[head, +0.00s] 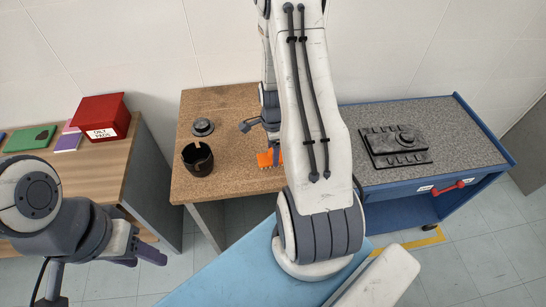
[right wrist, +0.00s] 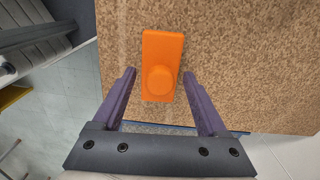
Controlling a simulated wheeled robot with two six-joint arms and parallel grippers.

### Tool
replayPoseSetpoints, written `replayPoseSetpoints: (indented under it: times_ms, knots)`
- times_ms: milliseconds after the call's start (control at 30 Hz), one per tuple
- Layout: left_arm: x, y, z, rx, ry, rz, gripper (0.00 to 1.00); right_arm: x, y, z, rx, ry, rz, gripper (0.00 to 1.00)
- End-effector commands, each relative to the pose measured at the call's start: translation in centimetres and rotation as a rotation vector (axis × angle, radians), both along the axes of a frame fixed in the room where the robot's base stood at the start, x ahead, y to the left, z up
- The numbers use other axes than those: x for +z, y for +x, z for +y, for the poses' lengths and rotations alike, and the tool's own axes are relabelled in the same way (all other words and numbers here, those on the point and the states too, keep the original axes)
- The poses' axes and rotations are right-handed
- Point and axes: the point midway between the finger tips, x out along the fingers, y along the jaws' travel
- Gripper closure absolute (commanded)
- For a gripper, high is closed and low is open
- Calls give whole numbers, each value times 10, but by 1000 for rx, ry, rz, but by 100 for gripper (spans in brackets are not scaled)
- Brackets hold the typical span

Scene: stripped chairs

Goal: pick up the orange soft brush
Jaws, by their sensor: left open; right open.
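The orange soft brush (head: 266,159) lies on the speckled brown table (head: 222,97), near its front edge, partly hidden behind my right arm in the head view. In the right wrist view the orange brush (right wrist: 161,50) is a block with a round raised knob, its near end between the fingertips. My right gripper (right wrist: 159,75) is open around that end, with a gap on each side; its height above the table is hard to tell. It also shows in the head view (head: 258,131). My left gripper (head: 147,249) is open and empty at lower left, away from the brush.
A black cup (head: 198,160) and a dark round part (head: 203,127) stand left of the brush. A blue cart (head: 488,135) at right holds a black moulded part (head: 396,146). A wooden bench (head: 105,170) at left carries a red bin (head: 101,117).

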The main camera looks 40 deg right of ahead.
Motion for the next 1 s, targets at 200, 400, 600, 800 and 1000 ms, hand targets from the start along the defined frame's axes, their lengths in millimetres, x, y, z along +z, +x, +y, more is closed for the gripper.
replayPoseSetpoints:
  times_ms: [200, 400, 600, 800, 1000]
  knots:
    - [0, 0, 0, 0, 0, 0, 50, -3, 0, 0, 0, 0, -1, 24]
    - [0, 0, 0, 0, 0, 0, 50, -2, 0, 0, 0, 0, -1, 82]
    - [0, 0, 0, 0, 0, 0, 50, -2, 0, 0, 0, 0, -1, 100]
    - [-1, 0, 0, 0, 0, 0, 50, -1, 0, 0, 0, 0, -1, 100]
    - [-5, 0, 0, 0, 0, 0, 50, 12, 1, -1, 0, -2, -4, 100]
